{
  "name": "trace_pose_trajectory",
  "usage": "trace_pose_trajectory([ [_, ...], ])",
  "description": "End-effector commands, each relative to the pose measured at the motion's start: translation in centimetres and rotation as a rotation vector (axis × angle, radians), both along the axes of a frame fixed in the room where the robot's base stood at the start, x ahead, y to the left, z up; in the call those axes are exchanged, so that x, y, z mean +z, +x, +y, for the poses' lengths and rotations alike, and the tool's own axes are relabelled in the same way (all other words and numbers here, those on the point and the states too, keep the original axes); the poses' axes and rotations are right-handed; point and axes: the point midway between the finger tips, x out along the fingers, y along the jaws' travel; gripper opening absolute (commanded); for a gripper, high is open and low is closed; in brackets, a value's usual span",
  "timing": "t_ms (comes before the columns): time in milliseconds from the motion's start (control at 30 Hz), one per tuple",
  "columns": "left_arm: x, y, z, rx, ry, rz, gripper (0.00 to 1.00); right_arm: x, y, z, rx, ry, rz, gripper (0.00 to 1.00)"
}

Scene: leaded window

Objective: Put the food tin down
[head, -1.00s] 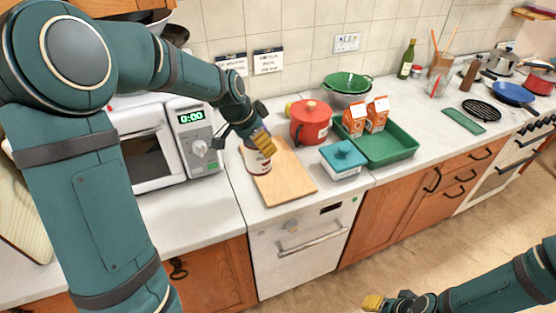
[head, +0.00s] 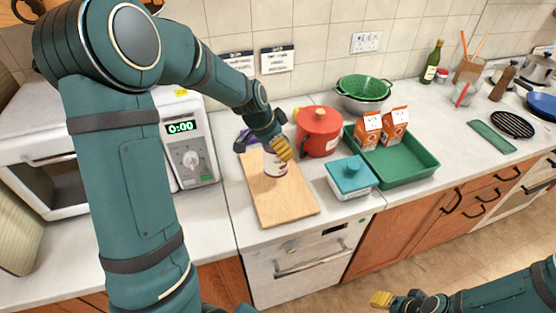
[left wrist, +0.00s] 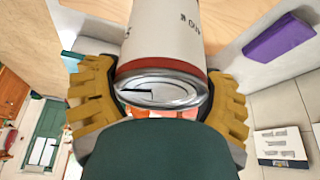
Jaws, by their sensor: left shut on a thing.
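The food tin (head: 275,169) is white with a dark red band near its end. My left gripper (head: 281,149) is shut on it, and the fingers hide part of it in the head view. In the left wrist view the tin (left wrist: 165,45) sits between the two yellow fingers, its metal end rim facing the camera. The tin appears upright over the far part of the wooden board (head: 283,203). I cannot tell whether it touches the board. My right gripper (head: 381,300) is low in front of the counter, away from the tin; its jaw opening is unclear.
A red pot (head: 319,132) stands right behind the tin. A white dish with a teal lid (head: 351,176) is right of the board. A green tray (head: 408,171) with orange cartons lies beyond. A microwave (head: 188,145) stands left. The board's near part is clear.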

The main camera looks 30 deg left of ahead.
Motion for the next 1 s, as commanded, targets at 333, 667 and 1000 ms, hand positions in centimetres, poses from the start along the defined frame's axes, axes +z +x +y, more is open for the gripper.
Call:
trace_pose_trajectory([
  [333, -3.2, 0.0, 0.0, 0.000, 0.000, 0.000, 0.32, -0.5, 0.0, 0.0, 0.000, -0.001, -0.001, 0.47],
  [667, -4.4, 0.1, 0.0, 0.000, 0.001, -0.004, 0.32, -0.6, 0.0, 0.0, 0.000, -0.001, -0.001, 0.47],
  [1000, -4.6, 0.0, 0.0, -0.001, 0.001, -0.001, 1.00, -0.8, 0.0, 0.0, 0.001, -0.001, 0.001, 0.47],
])
